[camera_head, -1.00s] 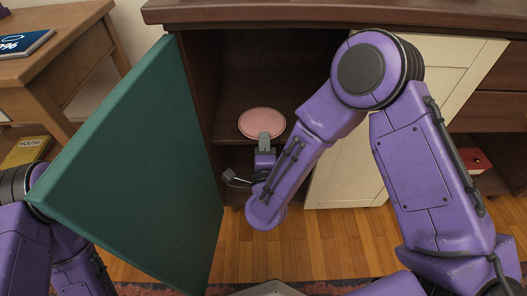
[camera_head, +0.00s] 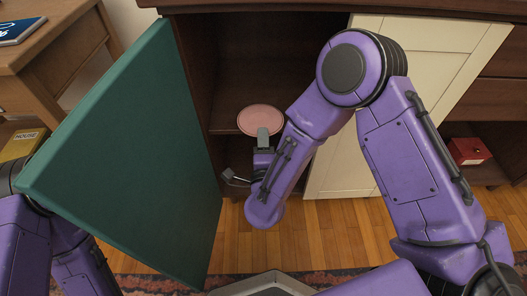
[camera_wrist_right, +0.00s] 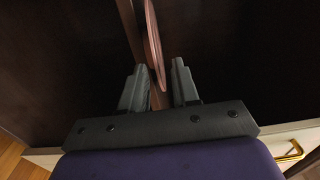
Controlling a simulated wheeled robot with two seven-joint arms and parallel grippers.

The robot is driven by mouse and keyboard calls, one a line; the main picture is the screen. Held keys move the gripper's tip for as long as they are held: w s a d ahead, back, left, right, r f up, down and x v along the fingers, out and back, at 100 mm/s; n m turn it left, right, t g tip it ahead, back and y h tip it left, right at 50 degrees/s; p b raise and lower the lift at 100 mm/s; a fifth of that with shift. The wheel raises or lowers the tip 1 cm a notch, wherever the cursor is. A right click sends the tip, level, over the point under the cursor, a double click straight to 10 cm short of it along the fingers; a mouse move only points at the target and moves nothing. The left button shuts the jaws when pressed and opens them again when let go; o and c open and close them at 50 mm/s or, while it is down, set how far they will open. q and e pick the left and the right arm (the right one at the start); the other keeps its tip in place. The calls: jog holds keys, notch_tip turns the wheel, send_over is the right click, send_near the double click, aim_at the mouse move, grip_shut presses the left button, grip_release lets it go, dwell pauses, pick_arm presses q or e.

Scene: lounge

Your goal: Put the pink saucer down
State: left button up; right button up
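The pink saucer (camera_head: 261,119) is round and lies about level at the shelf (camera_head: 225,115) inside the dark cabinet. It shows edge-on in the right wrist view (camera_wrist_right: 155,45). My right gripper (camera_head: 263,134) is at the saucer's near rim. In the right wrist view its two fingers (camera_wrist_right: 159,85) stand apart, one on each side of the rim, with a narrow gap visible. I cannot tell whether the saucer rests fully on the shelf. My left gripper is hidden; only left arm parts show beside the green door.
The open green door (camera_head: 130,160) stands left of the cabinet opening. A cream door (camera_head: 410,95) is on the right, behind my right arm. A wooden desk (camera_head: 60,50) stands at left. A red box (camera_head: 469,151) sits in a right-hand compartment. Wooden floor (camera_head: 300,235) lies in front.

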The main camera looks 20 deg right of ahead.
jog(key=p+v, duration=0.2)
jog(key=v, duration=0.9)
jog(key=shift+s, duration=0.15)
